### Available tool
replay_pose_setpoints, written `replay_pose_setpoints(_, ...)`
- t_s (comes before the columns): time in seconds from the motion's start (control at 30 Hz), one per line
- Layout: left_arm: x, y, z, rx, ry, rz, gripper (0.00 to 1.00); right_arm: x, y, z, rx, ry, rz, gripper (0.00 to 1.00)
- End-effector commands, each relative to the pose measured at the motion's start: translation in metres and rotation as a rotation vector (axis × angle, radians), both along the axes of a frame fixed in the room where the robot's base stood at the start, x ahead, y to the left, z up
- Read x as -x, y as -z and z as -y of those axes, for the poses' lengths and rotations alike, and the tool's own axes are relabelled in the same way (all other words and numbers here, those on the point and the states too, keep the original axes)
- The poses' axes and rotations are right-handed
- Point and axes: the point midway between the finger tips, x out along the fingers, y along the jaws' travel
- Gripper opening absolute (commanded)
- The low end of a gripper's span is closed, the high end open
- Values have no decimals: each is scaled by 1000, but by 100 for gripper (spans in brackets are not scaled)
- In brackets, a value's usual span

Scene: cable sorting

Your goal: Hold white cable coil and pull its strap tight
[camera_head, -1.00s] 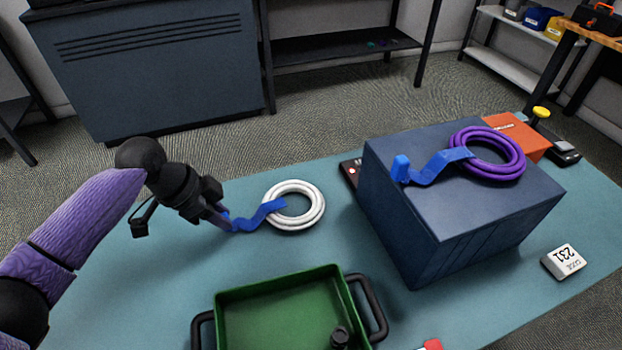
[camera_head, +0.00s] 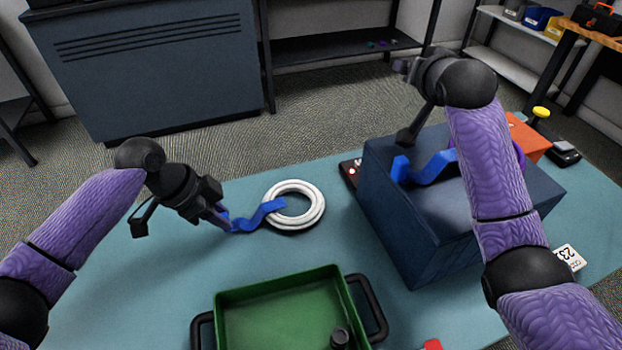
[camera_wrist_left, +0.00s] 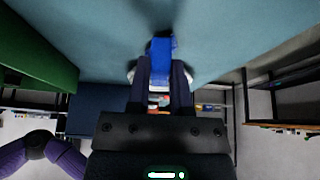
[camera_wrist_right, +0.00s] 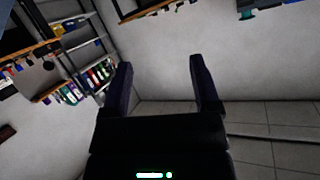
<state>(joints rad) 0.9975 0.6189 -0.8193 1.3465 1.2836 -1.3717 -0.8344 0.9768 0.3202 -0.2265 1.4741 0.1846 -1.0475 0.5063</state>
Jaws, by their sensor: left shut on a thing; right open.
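The white cable coil (camera_head: 312,216) lies flat on the teal table, left of the dark blue box. Its blue strap (camera_head: 258,216) runs out to the left from the coil. My left gripper (camera_head: 226,222) is shut on the strap's free end, beside the coil; the strap (camera_wrist_left: 161,48) also shows between its fingers in the left wrist view. My right gripper (camera_wrist_right: 160,85) is open and empty, with only wall, floor and shelves in its wrist view. In the head view my right arm is raised over the blue box, and its fingers are hard to make out.
The dark blue box (camera_head: 420,240) carries a purple coil, mostly hidden by my right arm, with a blue strap (camera_head: 430,168). A green tray (camera_head: 280,279) with black handles stands at the front. Bare table lies left of the tray.

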Motion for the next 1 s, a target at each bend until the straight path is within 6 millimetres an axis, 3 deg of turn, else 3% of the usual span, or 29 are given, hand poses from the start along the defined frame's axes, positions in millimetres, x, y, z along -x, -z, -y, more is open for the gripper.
replay_pose_setpoints(0.03, 0, 1, 0, -1, 0, -1, 0, 5, 14, -38, -2, -67, -95, 79)
replay_pose_setpoints(0.13, 0, 1, 0, 0, 1, -2, 0, 29, 36, -106, 34, -217, -294, 79)
replay_pose_setpoints(0.2, 0, 1, 0, 0, 1, -2, 0, 54, 54, -139, 156, -419, -435, 79)
replay_pose_setpoints(0.3, 0, 1, 0, 0, 1, -2, 0, 93, 78, -165, 381, -790, -569, 79)
replay_pose_setpoints(0.4, 0, 1, 0, 0, 1, -2, 0, 124, 91, -180, 528, -1087, -624, 79)
replay_pose_setpoints(0.53, 0, 1, 0, 0, 1, -2, 0, 145, 99, -187, 619, -1290, -641, 79)
replay_pose_setpoints(0.67, 0, 1, 0, 0, 1, -2, 0, 146, 116, -193, 631, -1326, -645, 79)
replay_pose_setpoints(1.0, 0, 0, 0, -1, 0, -1, 0, 134, 190, -222, 631, -1319, -644, 79)
